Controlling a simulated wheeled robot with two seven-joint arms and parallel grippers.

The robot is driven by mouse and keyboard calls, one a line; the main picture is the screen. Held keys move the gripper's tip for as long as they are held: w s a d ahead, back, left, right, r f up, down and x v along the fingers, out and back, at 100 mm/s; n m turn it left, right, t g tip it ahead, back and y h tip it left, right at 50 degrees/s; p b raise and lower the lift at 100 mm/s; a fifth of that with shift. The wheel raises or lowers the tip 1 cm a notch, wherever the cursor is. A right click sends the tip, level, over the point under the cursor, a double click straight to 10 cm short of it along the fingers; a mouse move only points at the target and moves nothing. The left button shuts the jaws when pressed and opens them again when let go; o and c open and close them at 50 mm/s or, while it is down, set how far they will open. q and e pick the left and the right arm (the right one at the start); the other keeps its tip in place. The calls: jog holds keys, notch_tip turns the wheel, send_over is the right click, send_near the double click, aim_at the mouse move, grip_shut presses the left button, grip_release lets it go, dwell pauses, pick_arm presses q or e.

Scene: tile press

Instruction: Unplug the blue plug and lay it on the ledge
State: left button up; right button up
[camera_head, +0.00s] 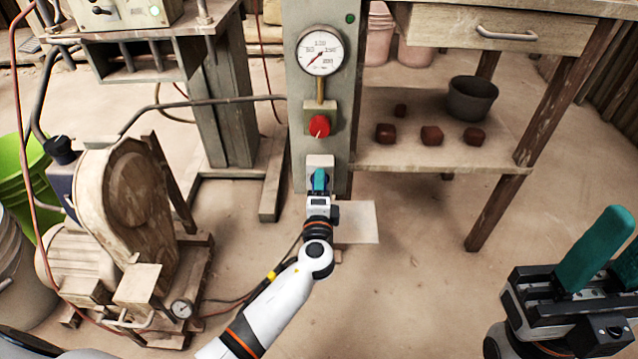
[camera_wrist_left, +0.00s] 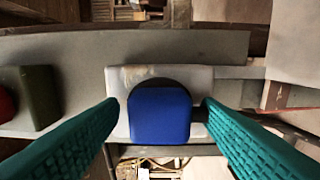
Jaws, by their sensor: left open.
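The blue plug (camera_wrist_left: 160,115) sits in a pale socket plate (camera_wrist_left: 118,88) in the left wrist view. In the head view the socket plate (camera_head: 320,160) is on the press's grey column, and my gripper mostly hides the plug. My left gripper (camera_head: 320,175) is at the plug. Its green fingers (camera_wrist_left: 160,130) are open, one on each side of the plug, with a gap showing on the left side. A pale flat panel (camera_head: 358,222), which looks like the ledge, is just right of the left gripper. My right gripper (camera_head: 612,240) is open and empty at lower right.
A red knob (camera_head: 319,126) and a pressure gauge (camera_head: 320,52) are above the socket. The pump (camera_head: 130,200) stands left. A wooden bench (camera_head: 430,150) with red-brown blocks and a dark pot (camera_head: 472,98) stands right. The floor between is clear.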

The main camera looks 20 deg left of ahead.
dwell(0.8)
pick_arm(q)
jog(key=shift+c, duration=0.6)
grip_shut()
jog(key=v, duration=0.6)
dwell(0.5)
dwell(0.4)
